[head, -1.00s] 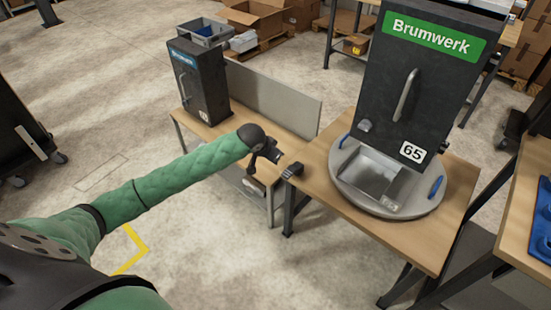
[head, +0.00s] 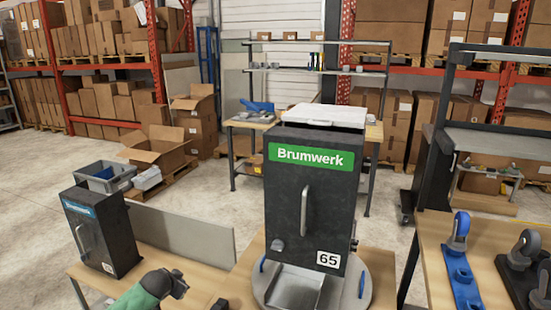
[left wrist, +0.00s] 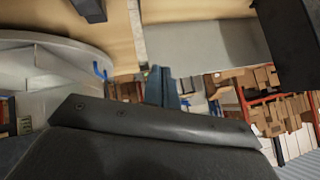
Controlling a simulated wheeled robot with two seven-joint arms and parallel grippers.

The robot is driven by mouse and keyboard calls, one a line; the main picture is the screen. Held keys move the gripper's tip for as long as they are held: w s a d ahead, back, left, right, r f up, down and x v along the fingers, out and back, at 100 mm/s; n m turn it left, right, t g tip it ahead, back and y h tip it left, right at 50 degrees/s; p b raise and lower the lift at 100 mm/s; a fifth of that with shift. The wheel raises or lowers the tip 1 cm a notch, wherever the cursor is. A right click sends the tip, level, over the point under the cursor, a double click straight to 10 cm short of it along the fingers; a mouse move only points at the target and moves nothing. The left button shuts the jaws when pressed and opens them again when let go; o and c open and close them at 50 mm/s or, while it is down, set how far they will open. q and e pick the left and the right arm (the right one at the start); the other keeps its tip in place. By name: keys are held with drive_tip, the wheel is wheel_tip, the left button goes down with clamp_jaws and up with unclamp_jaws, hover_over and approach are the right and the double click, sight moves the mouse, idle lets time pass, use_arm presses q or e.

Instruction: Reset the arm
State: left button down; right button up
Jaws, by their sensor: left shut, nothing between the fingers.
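My left gripper (head: 179,287) shows low in the head view at the end of my green left arm (head: 145,290). It is in front of the table with the smaller dark dispenser, to the right of that dispenser and left of the large one. In the left wrist view its narrow fingers (left wrist: 160,86) are together with nothing between them. Much of my left arm is below the head view's edge. My right gripper is in neither view.
The large dark Brumwerk dispenser (head: 340,204) marked 65 stands on a round grey base (head: 372,285). The smaller dispenser (head: 100,236) is at left. A blue rack (head: 464,280) with grey parts lies on the right table. Shelves of boxes (head: 110,102) stand behind.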

use_arm(q)
drive_tip(key=s+f+y, duration=0.1)
drive_tip(key=s+f, duration=0.2)
drive_tip(key=f, duration=0.5)
drive_tip(key=s+f, duration=0.2)
drive_tip(key=f, duration=0.7)
drive_tip(key=s+d+f+n+g, duration=0.2)
drive_tip(key=s+d+f+g, duration=0.15)
drive_tip(key=s+f, duration=1.1)
drive_tip(key=s+d+f+g, duration=0.1)
drive_tip(key=s+d+f, duration=0.2)
drive_tip(key=s, duration=0.8)
drive_tip(key=s+d+f+n+g, duration=0.1)
drive_tip(key=s+d+f, duration=0.3)
drive_tip(key=s+f, duration=0.4)
drive_tip(key=s+d+f+n+g+h, duration=0.1)
drive_tip(key=s+d+f, duration=0.3)
drive_tip(key=s, duration=1)
drive_tip(key=shift+s+f+g, duration=0.2)
drive_tip(key=shift+f+g, duration=0.25)
drive_tip(key=shift+f, duration=0.5)
drive_tip(key=shift+d, duration=0.1)
